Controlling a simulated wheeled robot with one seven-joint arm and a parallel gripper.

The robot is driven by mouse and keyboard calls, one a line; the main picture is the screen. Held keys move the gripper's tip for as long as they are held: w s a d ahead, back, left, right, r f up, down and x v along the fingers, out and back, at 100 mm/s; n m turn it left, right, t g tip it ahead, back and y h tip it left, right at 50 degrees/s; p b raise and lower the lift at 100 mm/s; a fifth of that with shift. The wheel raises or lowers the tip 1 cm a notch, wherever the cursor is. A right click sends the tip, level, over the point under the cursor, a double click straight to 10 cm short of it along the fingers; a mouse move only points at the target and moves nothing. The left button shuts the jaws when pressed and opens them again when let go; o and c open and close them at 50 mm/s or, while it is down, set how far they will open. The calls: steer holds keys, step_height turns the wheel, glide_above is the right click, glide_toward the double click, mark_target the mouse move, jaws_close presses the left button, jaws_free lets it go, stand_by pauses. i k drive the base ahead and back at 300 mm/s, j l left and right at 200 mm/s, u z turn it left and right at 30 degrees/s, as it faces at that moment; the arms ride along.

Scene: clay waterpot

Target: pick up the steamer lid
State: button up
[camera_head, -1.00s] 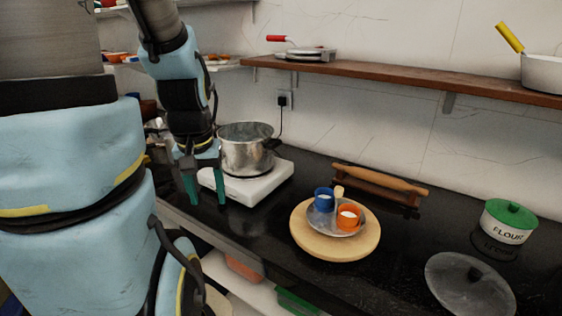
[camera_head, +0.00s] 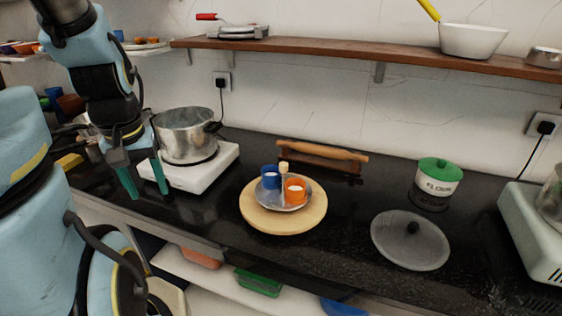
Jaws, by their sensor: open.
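A round grey lid (camera_head: 392,240) with a dark knob lies on the black counter at the right; I take it to be the steamer lid. My gripper (camera_head: 146,177) hangs at the left with its green fingers pointing down and apart. Nothing shows between the fingers. It is in front of and left of the metal pot, far to the left of the lid, with the wooden board between them.
A metal pot (camera_head: 185,136) stands on a white hotplate (camera_head: 219,161). A round board (camera_head: 257,219) bears a plate with cups. A rolling pin (camera_head: 318,151) lies behind. A shelf (camera_head: 400,66) overhangs the back.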

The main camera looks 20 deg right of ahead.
mark_target(410, 241)
steer(key=k+l+u, duration=0.3)
steer(key=k+l, duration=0.35)
steer(key=l, duration=0.3)
steer(key=k+l+u, duration=0.3)
steer(key=k+l, duration=0.45)
